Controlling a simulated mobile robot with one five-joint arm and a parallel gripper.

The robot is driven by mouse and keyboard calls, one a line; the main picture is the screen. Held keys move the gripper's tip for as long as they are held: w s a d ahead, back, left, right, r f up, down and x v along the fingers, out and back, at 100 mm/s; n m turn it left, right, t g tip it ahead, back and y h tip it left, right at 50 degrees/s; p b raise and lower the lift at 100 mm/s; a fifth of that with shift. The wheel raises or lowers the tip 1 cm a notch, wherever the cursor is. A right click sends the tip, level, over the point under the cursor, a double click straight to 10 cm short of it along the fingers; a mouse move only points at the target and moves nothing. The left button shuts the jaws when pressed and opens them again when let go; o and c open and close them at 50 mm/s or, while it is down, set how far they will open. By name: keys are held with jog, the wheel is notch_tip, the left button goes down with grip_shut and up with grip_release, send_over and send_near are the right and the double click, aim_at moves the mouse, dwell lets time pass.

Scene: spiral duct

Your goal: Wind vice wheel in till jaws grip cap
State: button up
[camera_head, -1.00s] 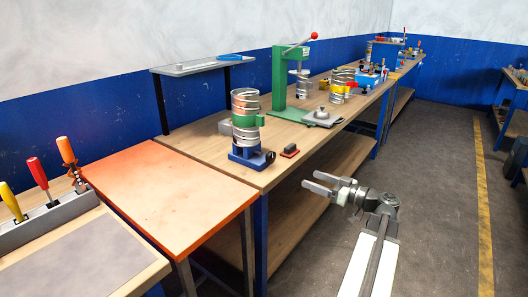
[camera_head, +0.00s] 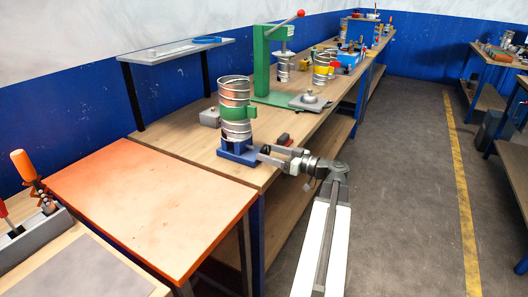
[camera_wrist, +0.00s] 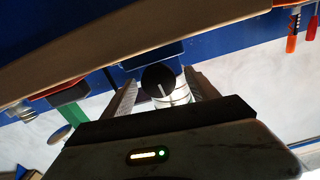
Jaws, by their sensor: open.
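The blue vice (camera_head: 240,152) stands at the near end of the wooden bench. A ribbed metal duct (camera_head: 236,92) with a green band (camera_head: 236,112) stands upright above it. I cannot pick out a separate cap or tell whether the vice jaws touch it. The vice wheel shows in the wrist view as a dark round disc (camera_wrist: 158,79) with a pale line on it. My gripper (camera_head: 266,155) is at the vice's right side, open. In the wrist view its fingers (camera_wrist: 163,92) stand on either side of the wheel, apparently with gaps. The fingertips partly hide the wheel in the head view.
A green lever press (camera_head: 262,65) with a red knob stands behind. A small red and black object (camera_head: 284,139) lies just beyond my gripper. A grey box (camera_head: 209,117) sits behind the vice. An orange-topped table (camera_head: 140,200) adjoins the bench.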

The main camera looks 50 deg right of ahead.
jog(key=shift+x, duration=1.3)
jog(key=shift+d, duration=0.15)
jog(key=c, duration=1.4)
jog(key=shift+o, duration=0.2)
jog(key=shift+m, duration=1.6)
jog(key=o, duration=1.4)
jog(key=shift+c, duration=0.2)
jog(key=shift+s, duration=0.1)
